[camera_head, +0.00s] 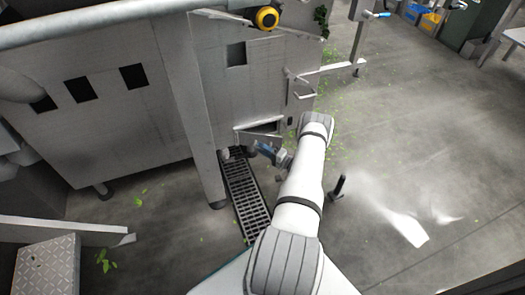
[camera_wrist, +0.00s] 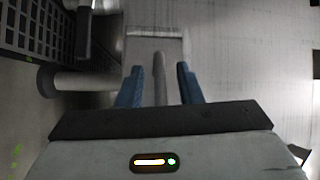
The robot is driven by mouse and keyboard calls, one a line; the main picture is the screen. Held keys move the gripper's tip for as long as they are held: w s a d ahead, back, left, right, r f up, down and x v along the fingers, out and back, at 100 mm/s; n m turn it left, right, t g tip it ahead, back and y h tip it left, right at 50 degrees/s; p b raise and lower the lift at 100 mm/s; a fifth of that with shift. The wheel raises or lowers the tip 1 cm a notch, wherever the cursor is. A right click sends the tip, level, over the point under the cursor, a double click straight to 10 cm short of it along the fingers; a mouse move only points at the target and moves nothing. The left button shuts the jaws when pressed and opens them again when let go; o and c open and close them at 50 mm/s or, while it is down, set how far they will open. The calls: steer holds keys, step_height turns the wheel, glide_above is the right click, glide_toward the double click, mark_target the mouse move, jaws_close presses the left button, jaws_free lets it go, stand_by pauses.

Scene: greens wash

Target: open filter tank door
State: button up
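A steel machine (camera_head: 130,110) fills the left of the head view. Low on its right end is a small metal flap (camera_head: 257,139) with a dark gap beside it; I take it to be the filter tank door, but cannot tell how far it stands open. My gripper (camera_head: 266,150) is right by this flap, partly hidden by my arm. In the wrist view my two blue fingers (camera_wrist: 160,72) are apart. A grey rod (camera_wrist: 160,88) lies between them, with visible gaps on both sides. Behind it is a pale metal panel (camera_wrist: 138,48) with a bright upper edge.
A floor drain grate (camera_head: 246,195) lies below the flap. A machine leg (camera_head: 200,130) stands to its left. A pipe (camera_wrist: 82,82) is left of my fingers in the wrist view. A short dark post (camera_head: 339,187) stands right of my arm. The floor at right is largely open.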

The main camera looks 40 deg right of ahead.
steer(key=shift+w, duration=0.25)
jaws_close()
stand_by(0.5)
